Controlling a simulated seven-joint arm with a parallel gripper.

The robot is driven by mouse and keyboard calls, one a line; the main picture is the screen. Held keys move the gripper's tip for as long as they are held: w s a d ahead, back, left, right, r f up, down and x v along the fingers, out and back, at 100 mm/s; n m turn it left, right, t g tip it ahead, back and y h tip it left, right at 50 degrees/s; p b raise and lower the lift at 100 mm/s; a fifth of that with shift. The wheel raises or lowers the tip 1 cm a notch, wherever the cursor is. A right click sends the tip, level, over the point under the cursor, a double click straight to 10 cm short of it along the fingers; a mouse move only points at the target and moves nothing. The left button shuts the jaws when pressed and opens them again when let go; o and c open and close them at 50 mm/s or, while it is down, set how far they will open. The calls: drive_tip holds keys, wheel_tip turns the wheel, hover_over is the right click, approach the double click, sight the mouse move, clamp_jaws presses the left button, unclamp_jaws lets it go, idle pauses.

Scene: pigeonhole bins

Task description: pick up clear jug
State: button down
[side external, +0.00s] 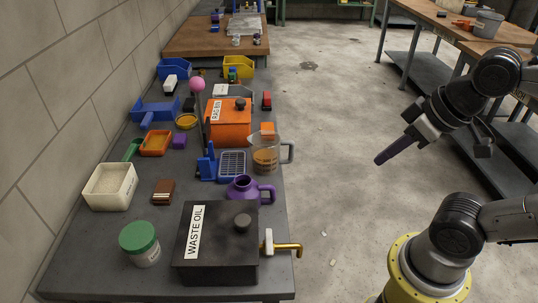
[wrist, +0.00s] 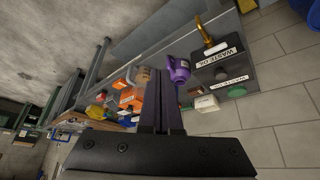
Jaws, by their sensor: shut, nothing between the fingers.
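The clear jug (side external: 265,153) stands upright on the grey bench near its right edge. It has a grey handle on its right side and brown contents. It also shows small in the wrist view (wrist: 143,75), just left of my fingers. My gripper (side external: 379,160) is in the air over the floor, to the right of the bench and well apart from the jug. Its purple fingers are closed together and empty. In the wrist view my gripper (wrist: 162,66) points toward the bench.
An orange rag bin (side external: 228,122) stands behind the jug, with a blue basket (side external: 232,165) to its left. A purple jug (side external: 246,189) and a black waste oil box (side external: 216,251) stand in front. Several bins and tubs crowd the bench. The floor beside it is open.

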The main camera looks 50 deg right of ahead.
drive_tip(key=c, duration=1)
unclamp_jaws()
